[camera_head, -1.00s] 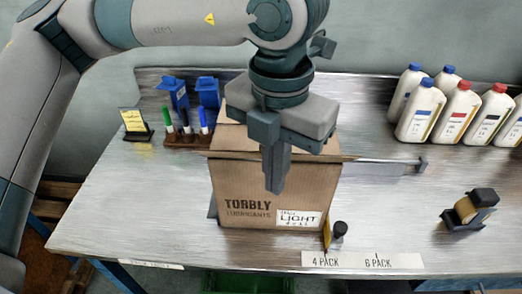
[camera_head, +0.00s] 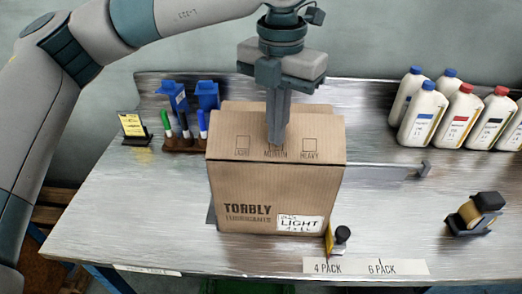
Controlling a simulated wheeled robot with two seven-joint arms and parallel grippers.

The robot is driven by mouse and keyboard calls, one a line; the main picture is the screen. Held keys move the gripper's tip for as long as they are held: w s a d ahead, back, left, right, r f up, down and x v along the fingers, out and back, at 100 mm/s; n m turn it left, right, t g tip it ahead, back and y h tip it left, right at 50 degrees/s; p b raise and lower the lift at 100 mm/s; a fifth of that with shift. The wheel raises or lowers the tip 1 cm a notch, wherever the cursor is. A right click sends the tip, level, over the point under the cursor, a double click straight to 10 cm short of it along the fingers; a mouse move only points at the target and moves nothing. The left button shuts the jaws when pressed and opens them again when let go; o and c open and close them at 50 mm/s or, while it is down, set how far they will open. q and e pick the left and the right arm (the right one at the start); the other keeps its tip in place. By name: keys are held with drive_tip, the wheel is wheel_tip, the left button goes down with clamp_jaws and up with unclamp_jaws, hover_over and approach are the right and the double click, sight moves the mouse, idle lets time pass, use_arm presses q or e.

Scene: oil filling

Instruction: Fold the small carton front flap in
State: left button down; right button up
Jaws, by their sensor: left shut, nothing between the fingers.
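The small brown carton (camera_head: 265,190) stands on the metal bench, with TORBLY lettering and a white LIGHT label on its front. Its front flap (camera_head: 230,148), printed with LIGHT, MEDIUM and HEAVY boxes, leans inward over the top and slopes up toward the back. Behind it, another cardboard panel (camera_head: 245,107) shows at the rear of the top. My left gripper (camera_head: 277,146) is shut and empty, pointing down with its fingertips over the middle of the front flap. I cannot tell whether they touch it. My right gripper is not in view.
Several bottles (camera_head: 422,115) stand at the back right. Marker pens (camera_head: 185,128) and blue holders (camera_head: 207,95) are at the back left. A tape dispenser (camera_head: 476,212) sits at right. A metal bar (camera_head: 385,172) extends right of the carton.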

use_arm(q)
drive_tip(key=shift+w, duration=2.35)
drive_tip(key=shift+f, duration=0.15)
drive_tip(key=shift+f+b, duration=0.9)
drive_tip(key=shift+f, duration=0.1)
drive_tip(key=shift+r, duration=0.1)
wheel_tip(320, 180, up, 11)
drive_tip(key=p, duration=0.5)
